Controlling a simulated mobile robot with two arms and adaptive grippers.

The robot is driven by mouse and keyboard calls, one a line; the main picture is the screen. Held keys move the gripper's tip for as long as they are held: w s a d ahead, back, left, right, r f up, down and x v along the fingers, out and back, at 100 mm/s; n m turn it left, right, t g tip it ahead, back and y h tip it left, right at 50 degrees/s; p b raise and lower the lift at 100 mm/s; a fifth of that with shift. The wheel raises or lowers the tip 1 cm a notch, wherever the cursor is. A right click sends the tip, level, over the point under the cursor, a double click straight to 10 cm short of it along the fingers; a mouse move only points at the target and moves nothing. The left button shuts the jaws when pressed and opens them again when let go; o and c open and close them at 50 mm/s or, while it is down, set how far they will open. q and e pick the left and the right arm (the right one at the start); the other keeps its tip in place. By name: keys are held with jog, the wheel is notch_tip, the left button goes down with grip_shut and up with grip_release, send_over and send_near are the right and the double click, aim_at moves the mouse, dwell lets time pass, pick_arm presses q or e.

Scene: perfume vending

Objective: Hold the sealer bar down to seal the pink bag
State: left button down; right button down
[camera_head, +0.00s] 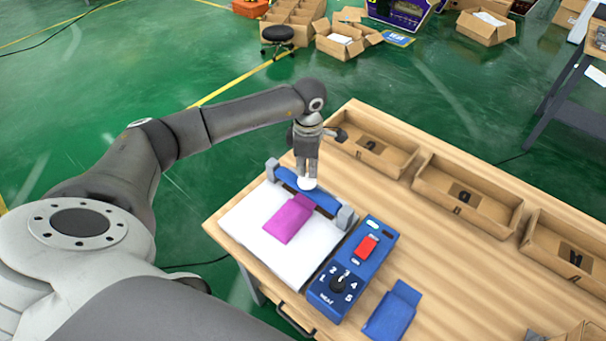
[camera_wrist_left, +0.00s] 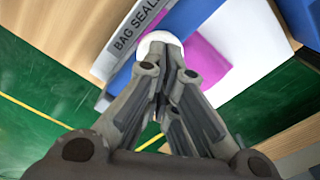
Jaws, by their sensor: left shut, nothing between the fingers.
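The bag sealer stands on the wooden table with its blue bar (camera_head: 322,197) between two grey end blocks. A white round knob (camera_head: 307,184) sits on the bar; it also shows in the left wrist view (camera_wrist_left: 160,40). The pink bag (camera_head: 287,220) lies on the white plate (camera_head: 250,233), its far end at the bar; part of it shows in the left wrist view (camera_wrist_left: 207,60). My left gripper (camera_head: 306,174) is shut and empty, pointing down with its fingertips at the knob. Whether the bar presses fully on the bag is hard to tell. My right gripper is not in view.
A blue control box (camera_head: 376,249) with a red switch and a numbered dial stands right of the plate. A blue bag (camera_head: 391,311) lies near the front edge. Open cardboard trays (camera_head: 465,200) line the back of the table. The table between is clear.

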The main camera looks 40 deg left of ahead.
aim_at(307, 180)
pick_arm(q)
jog(key=shift+f, duration=0.25)
dwell(0.4)
jog(key=shift+f+b, duration=2.2)
jog(key=shift+f, duration=0.1)
jog(key=shift+s+f, duration=0.1)
jog(key=shift+s+d+f, duration=0.1)
jog(key=shift+s+f, duration=0.05)
dwell(1.3)
jog(key=shift+r+p, duration=0.4)
jog(key=shift+r, duration=0.55)
jog(key=shift+w+r+p, duration=0.2)
jog(key=shift+r+p, duration=1.85)
jog(key=shift+r, duration=1.7)
